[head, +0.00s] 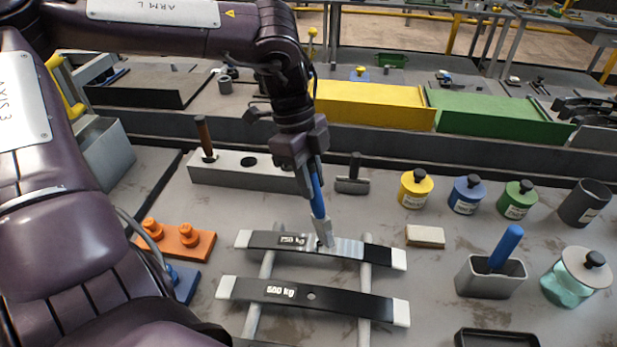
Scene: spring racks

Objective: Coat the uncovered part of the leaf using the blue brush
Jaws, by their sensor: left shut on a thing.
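My left gripper (311,178) is shut on the handle of the blue brush (317,199), held nearly upright with its head down. The brush head (324,232) is at the upper leaf (382,254); I cannot tell whether it touches. This leaf is labelled 750 kg and is dark left and right of a bare silvery stretch (347,247) at mid-length, with pale ends. The brush head hides part of the leaf. My right gripper is out of view.
Both leaves lie across two pale rails (364,333). At right stand a grey holder (482,284) with a blue-handled tool (506,246), a teal jar (566,284), and yellow, blue and green pots (519,203). A tan block (425,237) lies near the upper leaf's right end.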

